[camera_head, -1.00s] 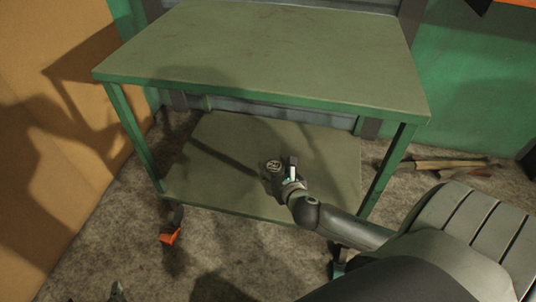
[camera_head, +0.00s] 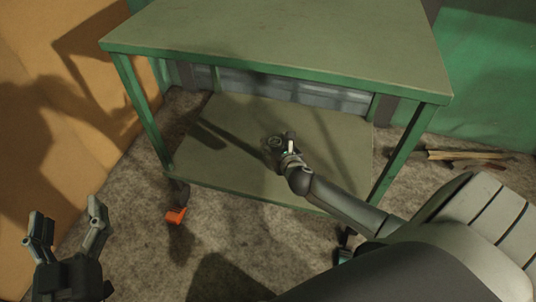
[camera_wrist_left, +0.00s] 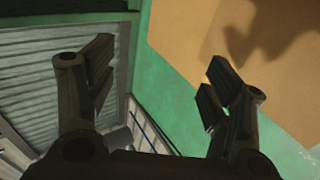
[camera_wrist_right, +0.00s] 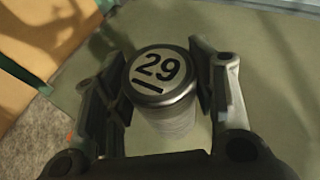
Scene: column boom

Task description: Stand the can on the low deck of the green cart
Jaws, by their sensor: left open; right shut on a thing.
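My left gripper (camera_head: 67,213) is open and empty at lower left, outside the cart.
The cart's green legs (camera_head: 140,110) and top deck bound the space around my right arm. An orange caster part (camera_head: 176,216) is at the front left leg. Wooden sticks (camera_head: 465,155) lie on the floor at right. A tan wall (camera_head: 50,90) is at left.

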